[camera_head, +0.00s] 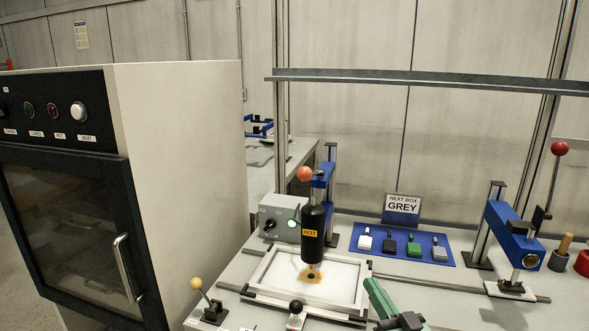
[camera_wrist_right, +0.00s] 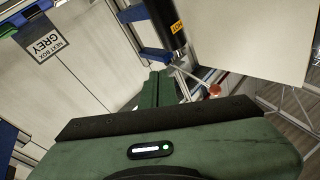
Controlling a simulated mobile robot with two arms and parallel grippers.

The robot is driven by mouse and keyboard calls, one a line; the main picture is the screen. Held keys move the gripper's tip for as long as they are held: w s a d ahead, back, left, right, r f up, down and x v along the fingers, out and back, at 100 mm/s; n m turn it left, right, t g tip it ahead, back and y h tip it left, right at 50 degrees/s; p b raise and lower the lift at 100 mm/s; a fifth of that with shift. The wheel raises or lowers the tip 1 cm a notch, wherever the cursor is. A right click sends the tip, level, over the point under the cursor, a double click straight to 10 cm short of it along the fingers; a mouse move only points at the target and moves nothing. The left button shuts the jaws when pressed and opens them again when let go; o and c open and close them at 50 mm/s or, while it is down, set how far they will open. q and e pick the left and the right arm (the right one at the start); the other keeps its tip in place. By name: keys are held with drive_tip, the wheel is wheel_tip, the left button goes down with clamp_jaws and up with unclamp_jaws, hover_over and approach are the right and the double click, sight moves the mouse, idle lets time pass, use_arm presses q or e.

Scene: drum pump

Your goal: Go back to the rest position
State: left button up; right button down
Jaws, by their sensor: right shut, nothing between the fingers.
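My right gripper (camera_head: 374,287) shows at the bottom of the head view, its green fingers pointing up and left, just right of a white framed plate (camera_head: 336,272). In the right wrist view its green fingers (camera_wrist_right: 157,86) are together with nothing visible between them. A black cylinder labelled HOT (camera_head: 312,228) stands over the framed plate, left of the gripper and apart from it; it also shows in the right wrist view (camera_wrist_right: 166,24). My left gripper is not in view.
A blue tray (camera_head: 372,255) with several small blocks lies behind the gripper, below a "NEXT BOX GREY" sign (camera_head: 402,204). A blue clamp device (camera_head: 514,238) stands at right. A large oven-like cabinet (camera_head: 180,170) stands at left. A yellow-knobbed lever (camera_head: 213,310) is at front left.

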drive_tip(key=s+d+f+g+h, duration=0.2)
drive_tip(key=s+f+g+h, duration=0.45)
drive_tip(key=s+f, duration=0.8)
drive_tip(key=s+d+f+n+g, duration=0.1)
drive_tip(key=s+f+g, duration=0.35)
drive_tip(key=s, duration=0.55)
drive_tip(key=s+d+f+g, duration=0.1)
drive_tip(key=s+f+g, duration=0.3)
drive_tip(key=s, duration=0.5)
drive_tip(key=s+f+g+b, duration=0.1)
drive_tip(key=s+f+b, duration=0.1)
drive_tip(key=f, duration=1.4)
drive_tip(key=s+f+g+b, duration=0.1)
drive_tip(key=f+b, duration=0.1)
drive_tip(key=f, duration=1.4)
drive_tip(key=s+d+f+g+b, duration=0.1)
drive_tip(key=s+d+f+b, duration=0.1)
drive_tip(key=s+f, duration=1.4)
drive_tip(key=shift+d+n, duration=0.3)
drive_tip(key=shift+n, duration=0.1)
